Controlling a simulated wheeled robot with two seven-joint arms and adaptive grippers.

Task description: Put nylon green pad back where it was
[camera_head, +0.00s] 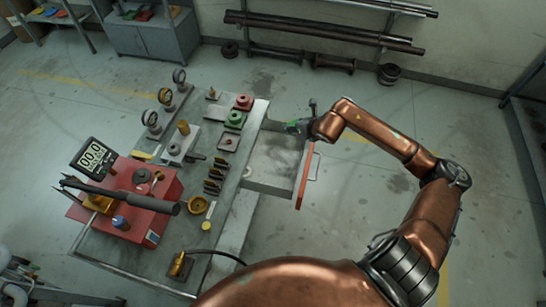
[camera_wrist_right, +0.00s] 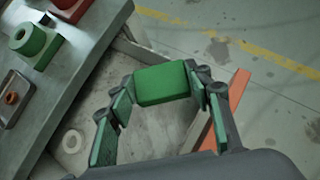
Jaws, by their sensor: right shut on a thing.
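The green pad (camera_wrist_right: 162,84) is a flat rectangular green block. In the right wrist view it sits between the fingertips of my right gripper (camera_wrist_right: 160,88), which is shut on it. The finger faces are green too. In the head view my right gripper (camera_head: 295,126) is above the back end of the open drawer (camera_head: 270,163), beside the bench's right edge; the pad shows there only as a small green patch. The pad looks held above the drawer, but the exact gap is unclear.
The bench (camera_head: 225,215) carries a green part (camera_head: 235,119), a red part (camera_head: 243,101), gauges and a red box (camera_head: 150,205). The drawer has an orange front (camera_head: 304,176). A pale ring (camera_wrist_right: 72,141) lies in the drawer. Floor right of it is clear.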

